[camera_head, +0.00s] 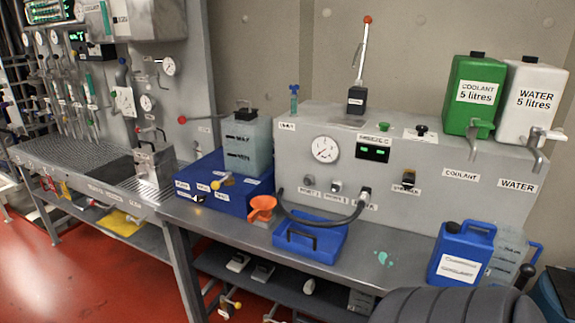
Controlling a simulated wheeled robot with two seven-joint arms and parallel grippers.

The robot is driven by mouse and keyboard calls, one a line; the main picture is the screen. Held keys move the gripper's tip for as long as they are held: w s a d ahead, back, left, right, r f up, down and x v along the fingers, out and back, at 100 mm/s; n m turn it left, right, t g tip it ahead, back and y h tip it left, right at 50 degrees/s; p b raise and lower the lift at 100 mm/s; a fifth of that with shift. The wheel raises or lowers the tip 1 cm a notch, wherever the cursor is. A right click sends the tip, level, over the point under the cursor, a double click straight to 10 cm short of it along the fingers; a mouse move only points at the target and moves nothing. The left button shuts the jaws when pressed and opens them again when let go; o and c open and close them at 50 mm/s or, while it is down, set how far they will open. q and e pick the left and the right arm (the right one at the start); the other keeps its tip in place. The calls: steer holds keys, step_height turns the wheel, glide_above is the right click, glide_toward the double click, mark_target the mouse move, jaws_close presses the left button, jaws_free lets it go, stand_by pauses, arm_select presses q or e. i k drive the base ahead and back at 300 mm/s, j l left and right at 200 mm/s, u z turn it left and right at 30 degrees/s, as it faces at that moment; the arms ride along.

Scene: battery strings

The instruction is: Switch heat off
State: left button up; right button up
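No control in view has a label that I can read as heat. A grey console (455,206) carries a round gauge (325,149), a dark display with green digits (373,152), a green knob (384,127), a black knob (421,130) and small front switches (335,186). A blue unit (212,193) with small labels on its front holds a clear tank (247,147); a yellow-ended lever (217,184) is at its front. The labels are too small to tell which one is the heat switch, or its position. Neither of my grippers is in view.
A green coolant container (474,92) and a white water container (533,98) stand on the console. An orange funnel (262,207), a blue tray (311,240) and a blue jug (460,253) are on the bench. A green puddle (383,258) lies there. The red floor (110,275) is clear.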

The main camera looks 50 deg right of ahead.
mark_target(200, 199)
steer(key=z, duration=1.3)
